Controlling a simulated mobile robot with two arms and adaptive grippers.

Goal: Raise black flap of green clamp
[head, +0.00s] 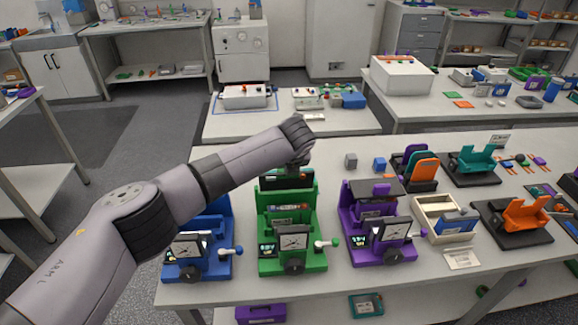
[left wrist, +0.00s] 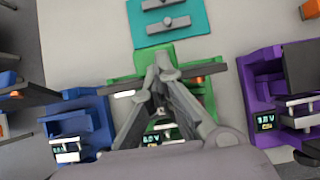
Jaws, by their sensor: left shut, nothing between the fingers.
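The green clamp (head: 311,259) stands upright on the table, with a dial on its front and a lever with a green knob at its right. Its black flap (head: 280,184) shows as a dark strip near the top, just below my left gripper (head: 300,160). In the left wrist view the flap (left wrist: 129,83) is a dark bar across the green clamp (left wrist: 154,56), partly hidden by the fingers. My left gripper (left wrist: 164,66) is shut and empty, its fingertips over the flap's middle. I cannot tell whether they touch it. My right gripper is not in view.
A blue clamp (head: 218,262) stands close on the left and a purple clamp (head: 360,255) on the right, its dark flap (head: 374,187) lying roughly level. Small grey and blue cubes sit behind the purple clamp.

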